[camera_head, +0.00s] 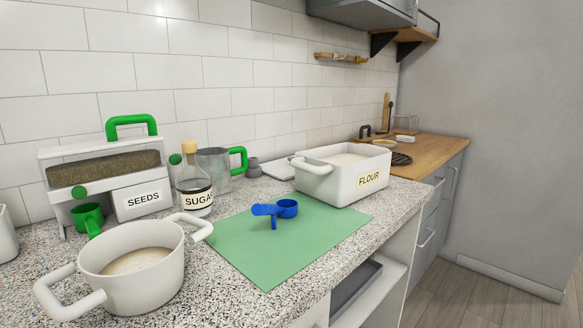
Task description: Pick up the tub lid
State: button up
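A flat, pale slab that looks like the tub lid (277,170) lies on the counter behind and to the left of the white flour tub (319,185). Its right part is hidden by the tub. The tub is open, labelled FLOUR, and filled with pale powder. It stands at the back right edge of a green mat. My gripper is not in view.
The green mat (255,250) holds a blue scoop (287,208). A white pot (140,285) stands front left. A sugar bottle (194,185), a jug (213,168) and a seed dispenser (62,175) line the back. The front counter edge runs right of the mat.

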aim_at(282, 169)
jog(key=i+l+u, duration=0.3)
jog(key=i+l, duration=0.2)
jog(key=i+l+u, duration=0.1)
jog(key=l, duration=0.35)
jog(key=i+l+u, duration=0.15)
jog(key=i+l, duration=0.15)
jog(key=i+l+u, duration=0.15)
jog(key=l, duration=0.35)
jog(key=i+l+u, duration=0.15)
jog(key=l, duration=0.25)
jog(key=i+l+u, duration=0.15)
jog(key=l, duration=0.3)
jog(key=i+l+u, duration=0.15)
jog(key=l, duration=0.3)
